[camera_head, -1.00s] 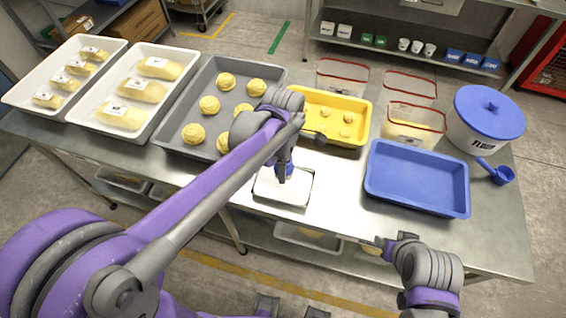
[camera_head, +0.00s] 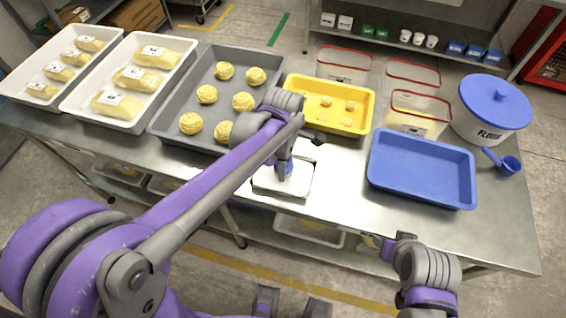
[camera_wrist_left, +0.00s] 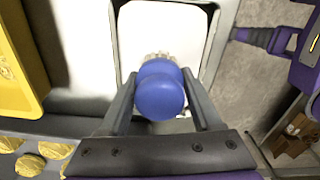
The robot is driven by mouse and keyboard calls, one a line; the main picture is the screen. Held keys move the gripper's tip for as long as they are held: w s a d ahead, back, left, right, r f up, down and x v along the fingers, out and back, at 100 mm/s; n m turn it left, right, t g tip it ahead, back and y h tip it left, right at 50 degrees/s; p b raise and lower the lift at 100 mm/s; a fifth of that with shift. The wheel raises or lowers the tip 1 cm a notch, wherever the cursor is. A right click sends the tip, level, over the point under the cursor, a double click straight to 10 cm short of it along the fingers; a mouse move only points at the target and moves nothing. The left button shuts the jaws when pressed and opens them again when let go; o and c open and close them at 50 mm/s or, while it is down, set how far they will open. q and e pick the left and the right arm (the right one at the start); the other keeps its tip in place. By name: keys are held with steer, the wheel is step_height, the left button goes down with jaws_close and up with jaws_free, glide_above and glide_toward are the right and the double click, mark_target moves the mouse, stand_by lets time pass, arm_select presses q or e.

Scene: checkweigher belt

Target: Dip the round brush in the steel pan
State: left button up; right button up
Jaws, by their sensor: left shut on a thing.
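The steel pan (camera_head: 307,186) lies near the front edge of the table, with a pale white inside. It fills the upper middle of the left wrist view (camera_wrist_left: 213,42). My left gripper (camera_head: 284,160) is over the pan, shut on the round brush (camera_head: 285,172). In the left wrist view, the brush's blue knob (camera_wrist_left: 160,94) is between the two fingers, with pale bristles just showing beyond it. The bristles are over the pan's inside; whether they touch it I cannot tell. My right gripper (camera_head: 388,245) is at the lower right; its jaws are unclear.
A yellow tray (camera_head: 364,120) and a grey tray of dough rounds (camera_head: 163,118) lie behind the pan. A blue tray (camera_head: 420,170), a lidded tub (camera_head: 490,125) and a blue scoop (camera_head: 510,165) are to the right. Bare table lies between the pan and blue tray.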

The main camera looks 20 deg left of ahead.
arm_select(q)
steer(key=shift+f+b, duration=0.4)
steer(key=shift+f, duration=0.2)
arm_select(e)
steer(key=shift+s+f, duration=0.15)
steer(key=shift+f, duration=0.35)
stand_by(0.9)
arm_select(q)
steer(key=shift+r+p, duration=2.1)
steer(key=shift+r, duration=1.5)
arm_select(e)
steer(key=r, duration=0.1)
steer(key=w+r, duration=0.1)
steer(key=r, duration=0.3)
steer(key=shift+w+r, duration=0.2)
steer(key=shift+w, duration=0.2)
arm_select(q)
steer(key=shift+f, duration=0.1)
arm_select(e)
steer(key=shift+s, duration=0.1)
